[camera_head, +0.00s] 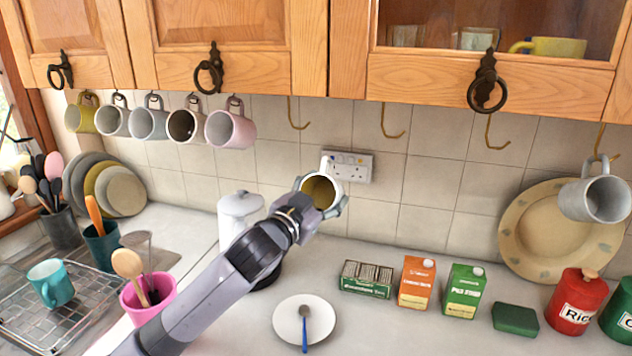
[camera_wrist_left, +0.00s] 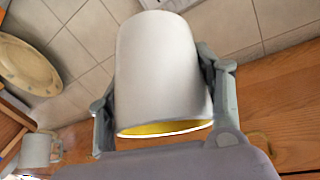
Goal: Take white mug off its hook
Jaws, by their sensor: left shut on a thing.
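The white mug (camera_head: 319,189), with a yellow inside, is in my left gripper (camera_head: 322,196), in front of the tiled wall and left of a wall socket. It hangs on no hook; the nearest empty hook (camera_head: 297,116) is above it and apart. Its mouth faces back along my arm. In the left wrist view the mug's white side (camera_wrist_left: 160,65) fills the space between the two fingers of my left gripper (camera_wrist_left: 160,95), which press on both sides. My right gripper is not in view.
Several mugs (camera_head: 186,126) hang on hooks at left under the wooden cabinets (camera_head: 330,75). A grey mug (camera_head: 597,197) hangs at right before a large plate (camera_head: 545,250). Below are a white saucer with a spoon (camera_head: 284,318), a white canister (camera_head: 238,212) and cartons (camera_head: 417,283).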

